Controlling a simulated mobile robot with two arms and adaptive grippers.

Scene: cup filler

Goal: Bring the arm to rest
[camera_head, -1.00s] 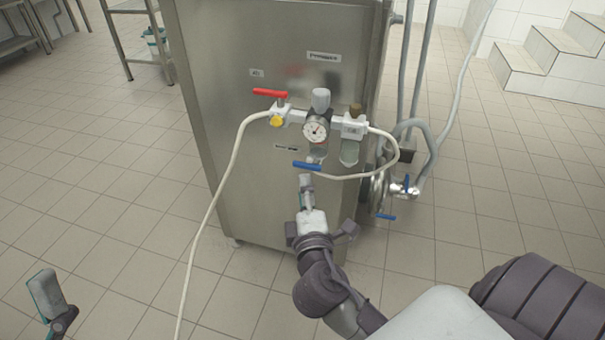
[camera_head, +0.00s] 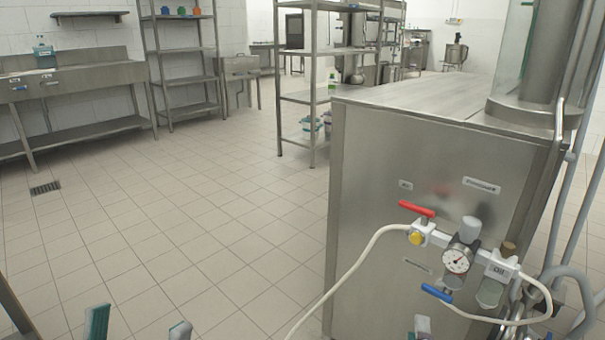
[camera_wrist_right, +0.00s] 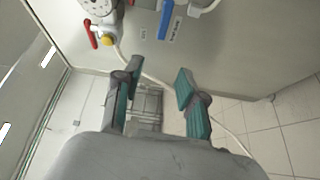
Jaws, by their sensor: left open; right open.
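My left gripper (camera_head: 138,327) shows only its two fingertips at the bottom edge of the head view. They are apart with nothing between them, above the tiled floor. My right gripper (camera_head: 422,328) shows only as a small tip at the bottom edge, low in front of the steel cabinet. In the right wrist view my right gripper (camera_wrist_right: 157,94) has its two teal-padded fingers spread and empty. The cabinet face lies beyond them, apart from the fingers. Both arms are otherwise out of the head view.
The steel cabinet (camera_head: 380,160) carries a red handle (camera_head: 416,209), a pressure gauge (camera_head: 458,261) and a blue handle (camera_head: 437,293). A white hose (camera_head: 352,268) hangs down from the fittings. Shelves (camera_head: 180,80) and a sink bench (camera_head: 75,80) stand behind. Tiled floor at left is clear.

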